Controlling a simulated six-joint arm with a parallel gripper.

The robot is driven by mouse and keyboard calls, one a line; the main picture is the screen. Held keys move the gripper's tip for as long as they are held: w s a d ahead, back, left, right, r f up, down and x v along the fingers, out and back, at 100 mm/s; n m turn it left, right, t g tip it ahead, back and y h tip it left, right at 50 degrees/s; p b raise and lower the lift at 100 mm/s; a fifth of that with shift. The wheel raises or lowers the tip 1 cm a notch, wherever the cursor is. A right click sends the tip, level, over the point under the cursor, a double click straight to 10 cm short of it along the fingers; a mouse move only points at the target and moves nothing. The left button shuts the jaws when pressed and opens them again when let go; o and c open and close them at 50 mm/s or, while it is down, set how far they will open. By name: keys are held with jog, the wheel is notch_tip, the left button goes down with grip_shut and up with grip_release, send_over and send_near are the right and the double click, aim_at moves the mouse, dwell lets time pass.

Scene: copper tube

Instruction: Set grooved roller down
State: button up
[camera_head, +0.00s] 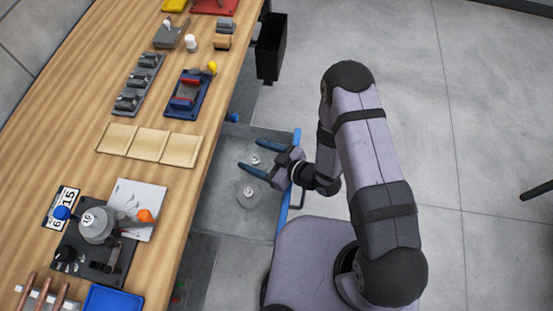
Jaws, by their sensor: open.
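An open drawer (218,200) under the bench holds two round grey pieces, which look like rollers. One larger grey roller (248,193) with a raised hub lies on the drawer floor. A smaller grey round piece (254,160) shows between the fingers of my gripper (246,154). My gripper is open over the drawer, its blue fingers spread and pointing left. Grooves are too small to make out on either piece. Another grey roller (96,224), marked 16, sits on the dark bending fixture (88,265) on the bench.
The wooden bench (120,65) runs along the left. A black bin (270,46) hangs at the bench edge.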

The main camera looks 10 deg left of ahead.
jog(key=shift+d+r, duration=0.15)
jog(key=shift+r, duration=0.25)
jog(key=b+v, duration=0.3)
jog(key=v, duration=0.8)
jog(key=shift+s+d+r, duration=0.2)
